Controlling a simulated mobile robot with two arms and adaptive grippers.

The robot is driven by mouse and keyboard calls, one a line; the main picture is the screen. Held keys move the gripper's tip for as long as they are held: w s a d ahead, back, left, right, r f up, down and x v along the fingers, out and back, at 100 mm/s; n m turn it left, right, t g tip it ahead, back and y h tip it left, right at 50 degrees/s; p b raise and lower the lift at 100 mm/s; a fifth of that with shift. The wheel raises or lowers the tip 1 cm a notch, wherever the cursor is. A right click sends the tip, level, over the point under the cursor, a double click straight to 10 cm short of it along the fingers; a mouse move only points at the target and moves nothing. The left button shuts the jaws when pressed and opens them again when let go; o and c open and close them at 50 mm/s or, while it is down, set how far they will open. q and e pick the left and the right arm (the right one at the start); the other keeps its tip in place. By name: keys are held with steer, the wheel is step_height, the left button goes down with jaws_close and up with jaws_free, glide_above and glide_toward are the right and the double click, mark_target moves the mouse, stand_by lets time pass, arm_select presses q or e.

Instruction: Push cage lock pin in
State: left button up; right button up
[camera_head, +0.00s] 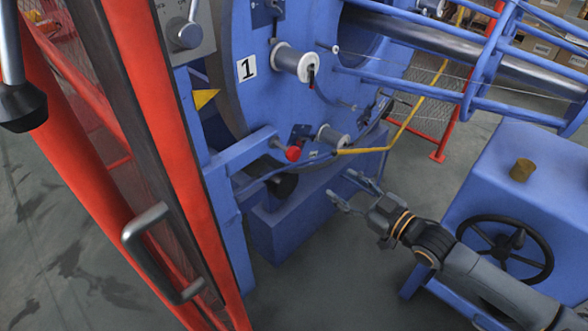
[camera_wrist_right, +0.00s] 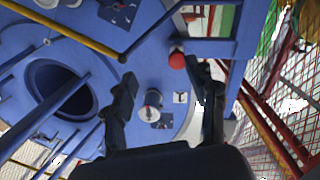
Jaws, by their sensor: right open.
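The cage lock pin shows as a red ball knob (camera_head: 292,154) at the end of a blue bar on the machine frame, beside the big blue disc marked 1. In the right wrist view the red knob (camera_wrist_right: 177,60) lies ahead, near the right-hand finger's tip. How far the pin sticks out cannot be told. My right gripper (camera_head: 341,187) is open and empty, to the right of and lower than the knob, apart from it in the head view. Its two dark fingers (camera_wrist_right: 164,76) frame the disc in the wrist view. My left gripper is not in view.
A red-framed door with a grey handle (camera_head: 160,252) stands at the left. White spools (camera_head: 298,61) sit on the blue disc (camera_head: 262,95). A yellow bar (camera_head: 405,120) runs near the gripper. A blue cabinet with a black handwheel (camera_head: 505,248) stands at the right. Grey floor is free between.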

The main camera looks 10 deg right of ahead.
mark_target(297, 157)
steer(key=shift+n+y, duration=0.5)
steer(key=shift+y, duration=0.3)
steer(key=w+a+r, duration=0.1)
steer(key=w+a, duration=0.2)
steer(key=w+a+r, duration=0.1)
steer(key=w+a, duration=0.2)
steer(key=w+a+r+b, duration=0.1)
steer(key=w+a, duration=0.2)
steer(key=shift+w+a, duration=0.1)
steer(key=shift+w, duration=0.25)
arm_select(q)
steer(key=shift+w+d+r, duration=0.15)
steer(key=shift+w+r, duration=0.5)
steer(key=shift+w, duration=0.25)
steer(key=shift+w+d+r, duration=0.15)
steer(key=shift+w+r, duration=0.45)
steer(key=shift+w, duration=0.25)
arm_select(e)
steer(key=shift+w+a, duration=0.3)
steer(key=shift+w, duration=0.15)
jaws_close()
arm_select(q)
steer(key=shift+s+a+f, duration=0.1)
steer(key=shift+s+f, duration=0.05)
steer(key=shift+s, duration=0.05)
